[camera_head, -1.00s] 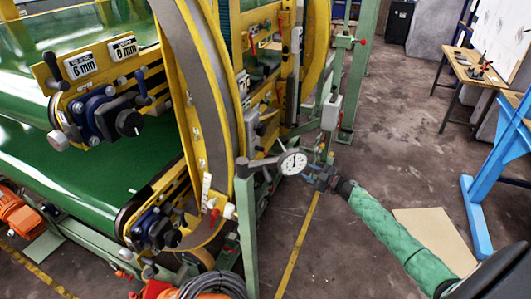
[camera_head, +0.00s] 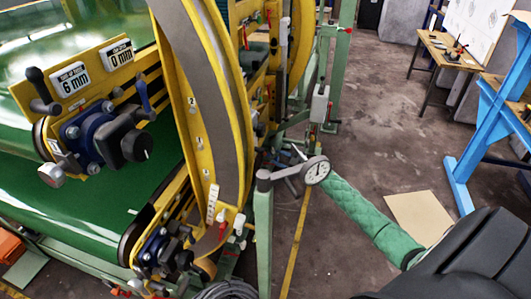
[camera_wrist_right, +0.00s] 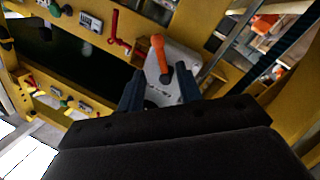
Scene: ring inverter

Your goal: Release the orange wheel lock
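An orange lever (camera_wrist_right: 159,54), which looks like the wheel lock, stands on a light grey block (camera_wrist_right: 180,72) in the right wrist view. My right gripper (camera_wrist_right: 158,86) is open there, its two dark fingers apart on either side of the lever's lower part. I cannot tell whether they touch it. In the head view my right arm runs in its green sleeve from the lower right to behind the dial gauge. The gauge mostly hides the gripper there, and I cannot make out the lever. My left gripper is not in view.
A round dial gauge (camera_head: 316,170) on a grey arm stands close to my right wrist. The yellow ring frame (camera_head: 188,110) and green machine fill the left. A blue stand (camera_head: 467,170) and a wooden table (camera_head: 447,60) are at right. The floor between is mostly clear.

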